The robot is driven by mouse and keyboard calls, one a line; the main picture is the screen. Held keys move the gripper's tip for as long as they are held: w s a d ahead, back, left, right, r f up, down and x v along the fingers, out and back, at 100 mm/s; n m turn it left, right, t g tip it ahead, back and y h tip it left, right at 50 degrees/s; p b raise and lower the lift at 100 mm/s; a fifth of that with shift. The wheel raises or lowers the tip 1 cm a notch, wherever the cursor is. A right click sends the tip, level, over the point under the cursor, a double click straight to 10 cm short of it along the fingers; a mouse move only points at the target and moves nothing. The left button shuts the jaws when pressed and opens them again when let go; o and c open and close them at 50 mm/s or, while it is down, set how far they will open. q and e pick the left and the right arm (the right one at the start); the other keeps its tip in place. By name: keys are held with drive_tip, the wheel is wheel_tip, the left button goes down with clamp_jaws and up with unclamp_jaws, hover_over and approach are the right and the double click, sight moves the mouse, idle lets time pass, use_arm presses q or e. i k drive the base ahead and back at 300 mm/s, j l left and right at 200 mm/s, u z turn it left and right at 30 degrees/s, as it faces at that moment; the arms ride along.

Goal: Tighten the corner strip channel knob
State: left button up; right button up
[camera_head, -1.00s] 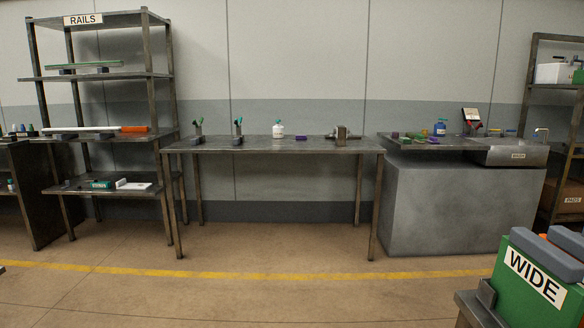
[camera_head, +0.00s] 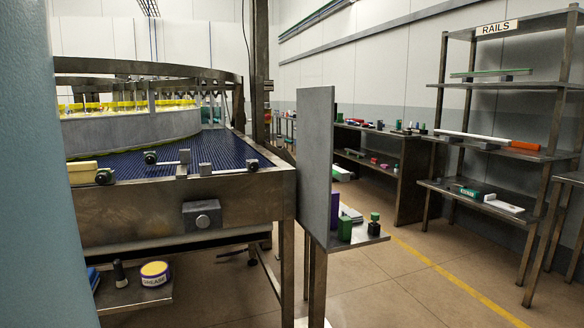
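A metal machine frame (camera_head: 180,208) with a blue ribbed conveyor bed (camera_head: 225,150) stands at the left. Dark round knobs sit along its near edge: one at the left (camera_head: 104,176), one behind it (camera_head: 150,157) and one at the right (camera_head: 252,165). Small metal blocks and rods lie between them. I cannot tell which knob belongs to the corner strip channel, nor whether any is tight. Neither of my grippers shows in the view.
A blue-grey panel (camera_head: 30,170) fills the left edge. An upright grey plate (camera_head: 316,165) stands right of the machine beside a small shelf of bottles. A GREASE tub (camera_head: 154,273) sits below. The RAILS rack (camera_head: 500,110) is at right. Floor between is clear.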

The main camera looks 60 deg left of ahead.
sight(253, 166)
drive_tip(key=u, duration=2.3)
